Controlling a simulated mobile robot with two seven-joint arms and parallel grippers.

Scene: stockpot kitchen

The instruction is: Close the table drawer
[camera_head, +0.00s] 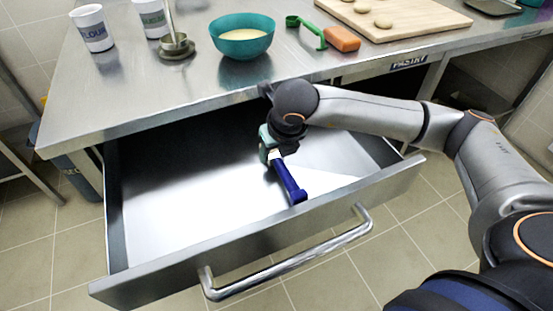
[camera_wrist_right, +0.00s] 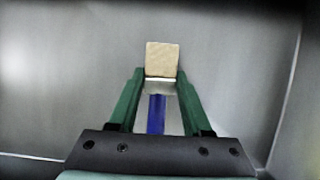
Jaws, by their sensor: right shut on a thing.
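The table drawer (camera_head: 262,238) is pulled well out from under the steel table, its inside bare apart from the tool. Its bar handle (camera_head: 290,262) runs along the front and nothing holds it. My right gripper (camera_head: 270,150) is inside the drawer, pointing down, shut on a blue-handled brush (camera_head: 291,184). In the right wrist view, my gripper fingers (camera_wrist_right: 160,88) flank the brush, with its beige bristle end (camera_wrist_right: 162,59) beyond the tips and its blue handle (camera_wrist_right: 156,114) between them. I cannot tell whether the brush touches the drawer floor. My left gripper is not in view.
Tiled floor before the drawer is clear.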

